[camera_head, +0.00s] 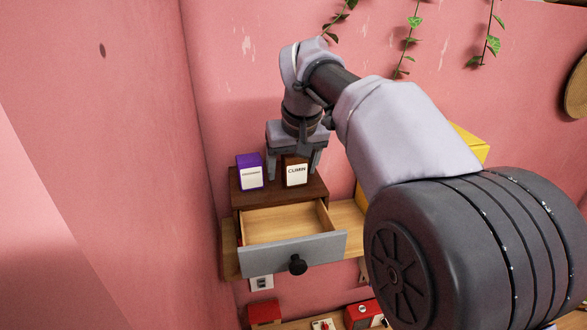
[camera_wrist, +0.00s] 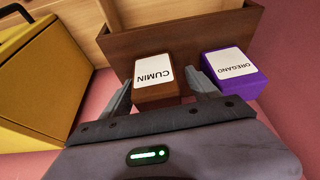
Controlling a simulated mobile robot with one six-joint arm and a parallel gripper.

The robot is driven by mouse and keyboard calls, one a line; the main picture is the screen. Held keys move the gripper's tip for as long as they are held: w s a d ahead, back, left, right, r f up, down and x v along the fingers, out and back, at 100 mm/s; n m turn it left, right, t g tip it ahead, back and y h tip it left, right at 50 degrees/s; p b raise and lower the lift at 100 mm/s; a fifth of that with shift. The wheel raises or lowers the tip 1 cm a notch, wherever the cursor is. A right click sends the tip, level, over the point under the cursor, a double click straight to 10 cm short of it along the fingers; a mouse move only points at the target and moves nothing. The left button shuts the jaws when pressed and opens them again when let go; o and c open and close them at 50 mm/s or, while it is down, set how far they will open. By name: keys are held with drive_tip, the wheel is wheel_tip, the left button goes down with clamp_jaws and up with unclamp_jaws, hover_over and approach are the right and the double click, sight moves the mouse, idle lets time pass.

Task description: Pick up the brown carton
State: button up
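The brown carton (camera_head: 296,172), labelled CUMIN, stands upright on top of a dark brown drawer box (camera_head: 244,199). My gripper (camera_head: 294,175) points down over it, with one finger on each side of the carton. The fingers are open, with a gap to the carton's side visible in the head view. In the wrist view the brown carton (camera_wrist: 157,93) lies between the two fingers, with its label upside down and the wider gap on the right. The gripper body hides part of the carton there.
A purple carton (camera_head: 249,172), labelled OREGANO in the wrist view (camera_wrist: 235,75), stands close beside the left finger in the head view. The drawer (camera_head: 290,222) below is pulled open and looks empty. A yellow object (camera_wrist: 40,80) stands on the other side. A pink wall is behind.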

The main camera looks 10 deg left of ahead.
drive_tip(key=shift+d, duration=0.2)
drive_tip(key=c, duration=1.4)
drive_tip(key=shift+o, duration=0.2)
drive_tip(key=shift+r, duration=0.1)
